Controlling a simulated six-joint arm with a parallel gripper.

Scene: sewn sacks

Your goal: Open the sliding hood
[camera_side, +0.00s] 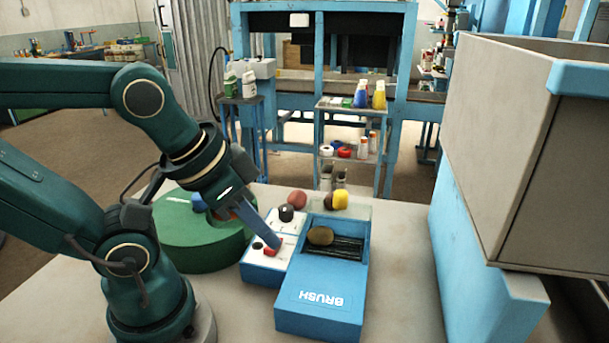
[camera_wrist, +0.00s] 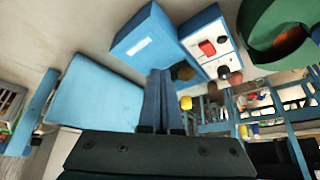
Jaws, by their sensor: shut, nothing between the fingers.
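The sliding hood (camera_side: 322,298) is a blue cover with the word BRUSH upside down on it. It covers the near part of a blue machine, and dark bristles (camera_side: 338,246) show in the opening behind it. A brown lump (camera_side: 320,235) lies at the opening. The hood also shows in the wrist view (camera_wrist: 147,32). My gripper (camera_side: 275,243) is shut and empty, tilted down over the white control panel (camera_side: 285,258) left of the opening. In the wrist view its blue fingers (camera_wrist: 160,72) overlap the hood's lower corner; I cannot tell whether they touch anything.
The panel has a red switch (camera_side: 271,251) and a dark knob (camera_side: 286,212). A green round tub (camera_side: 190,238) stands left. Reddish and yellow lumps (camera_side: 340,199) lie behind the machine. A large beige bin (camera_side: 495,150) on blue supports stands right. Tabletop right of the hood is clear.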

